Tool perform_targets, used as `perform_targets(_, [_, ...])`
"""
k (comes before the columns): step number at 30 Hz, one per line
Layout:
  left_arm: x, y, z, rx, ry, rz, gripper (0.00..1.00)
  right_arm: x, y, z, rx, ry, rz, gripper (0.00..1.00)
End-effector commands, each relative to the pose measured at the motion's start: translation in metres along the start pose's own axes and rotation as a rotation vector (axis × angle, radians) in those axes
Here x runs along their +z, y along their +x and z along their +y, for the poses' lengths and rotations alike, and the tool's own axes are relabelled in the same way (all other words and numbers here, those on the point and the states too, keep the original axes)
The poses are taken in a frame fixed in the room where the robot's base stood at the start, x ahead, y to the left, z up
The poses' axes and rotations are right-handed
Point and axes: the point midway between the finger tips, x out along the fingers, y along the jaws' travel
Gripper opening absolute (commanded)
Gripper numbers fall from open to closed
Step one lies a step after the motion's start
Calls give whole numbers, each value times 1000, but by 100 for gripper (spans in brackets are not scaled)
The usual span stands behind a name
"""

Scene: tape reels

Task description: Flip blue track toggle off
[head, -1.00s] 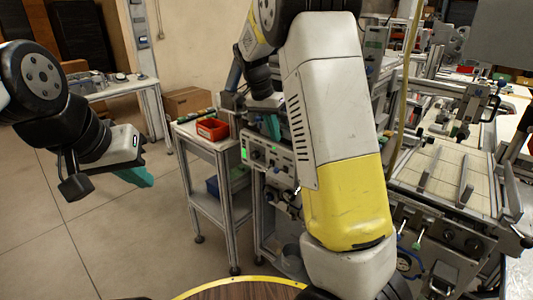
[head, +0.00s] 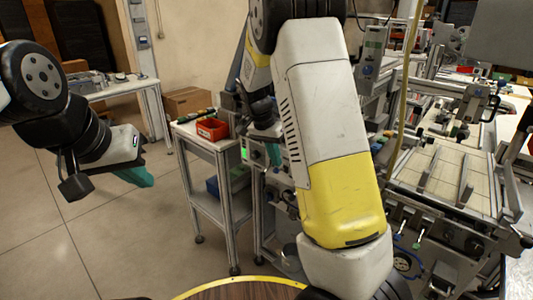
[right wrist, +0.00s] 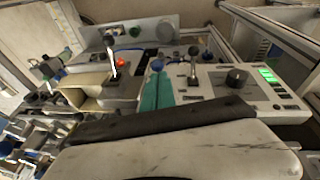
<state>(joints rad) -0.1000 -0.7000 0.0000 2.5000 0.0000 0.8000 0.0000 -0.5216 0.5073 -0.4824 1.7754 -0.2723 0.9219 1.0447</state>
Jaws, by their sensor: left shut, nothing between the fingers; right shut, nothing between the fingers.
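A control panel (right wrist: 215,80) with a lit green display fills the right part of the right wrist view. A silver toggle lever (right wrist: 193,62) stands up from it. A small blue cap (right wrist: 157,65) shows at the tips of my right gripper (right wrist: 161,76); I cannot tell whether they touch it. The teal fingers are shut and empty, left of the silver lever. In the head view, my right gripper (head: 273,154) is in front of the panel, which my right arm partly hides. My left gripper (head: 143,180) is shut and empty over open floor. I cannot make out which toggle is the blue track one.
A lit orange button (right wrist: 120,60) and a white lever (right wrist: 111,50) are left of the fingers in the right wrist view. A cart with a red bin (head: 212,129) stands left of the panel. A machine bed (head: 450,175) is at right.

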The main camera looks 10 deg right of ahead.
Motion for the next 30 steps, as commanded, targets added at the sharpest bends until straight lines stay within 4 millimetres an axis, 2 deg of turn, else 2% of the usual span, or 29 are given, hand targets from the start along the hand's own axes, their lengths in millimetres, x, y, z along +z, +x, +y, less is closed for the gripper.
perform_targets(8, [0, 0, 0, 0, 0, 0, 0, 8, 3, -2, 11, 4, 77, 0])
perform_targets(15, [0, 0, 0, 0, 0, 0, 0, 21, 11, -5, 36, 22, 247, 0])
perform_targets(22, [0, 0, 0, 0, 0, 0, 0, 29, 23, -7, 35, 33, 244, 0])
perform_targets(30, [0, 0, 0, 0, 0, 0, 0, 28, 21, -7, 33, 34, 243, 0])
